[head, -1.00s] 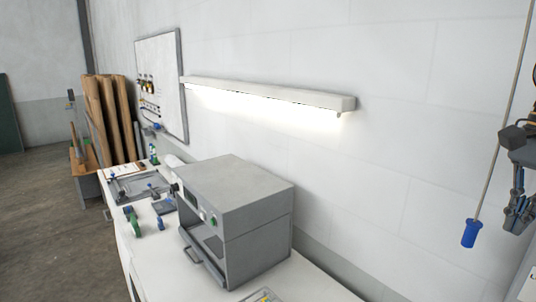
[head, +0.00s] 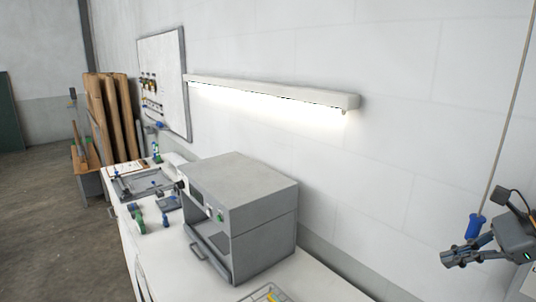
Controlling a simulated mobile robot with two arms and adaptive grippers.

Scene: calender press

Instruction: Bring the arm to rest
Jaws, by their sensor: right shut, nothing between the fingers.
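My right gripper (head: 453,256) is at the right edge of the head view, pointing left, shut with nothing between its fingers. A blue pull handle (head: 475,227) hangs on a thin cord (head: 505,120) just above the gripper, overlapping it in the picture. I cannot tell whether they touch. The long wall lamp (head: 270,91) is lit. My left gripper is outside the view.
A grey press (head: 240,185) with a front handle stands on the white bench (head: 165,265). Tools and a grey frame (head: 140,184) lie at its far end. Boards (head: 110,115) lean by the wall. The air between press and gripper is clear.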

